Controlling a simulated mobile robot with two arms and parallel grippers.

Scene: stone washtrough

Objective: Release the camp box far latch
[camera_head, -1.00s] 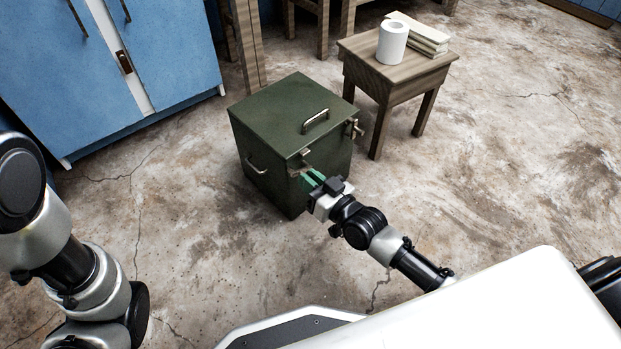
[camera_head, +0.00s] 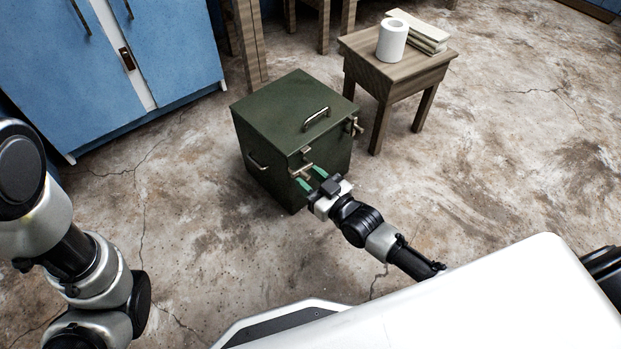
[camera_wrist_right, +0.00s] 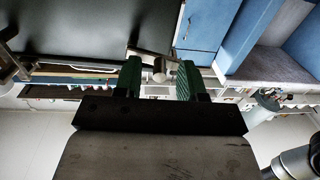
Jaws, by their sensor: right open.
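The dark green camp box (camera_head: 270,125) stands closed on the floor, with a handle (camera_head: 316,119) on its lid. Two metal latches show on its right-hand face: one (camera_head: 302,171) at the nearer corner and one (camera_head: 354,126) at the farther corner. My right gripper (camera_head: 310,179) is open at the nearer-corner latch. In the right wrist view, a metal latch piece (camera_wrist_right: 159,68) shows between the green fingertips (camera_wrist_right: 160,78), with gaps at its sides; contact cannot be told. My left gripper is out of view.
A small wooden stool (camera_head: 398,62) with a white roll (camera_head: 392,40) and a stack of pale slabs (camera_head: 424,34) stands right of the box. A blue cabinet (camera_head: 150,60) stands at left.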

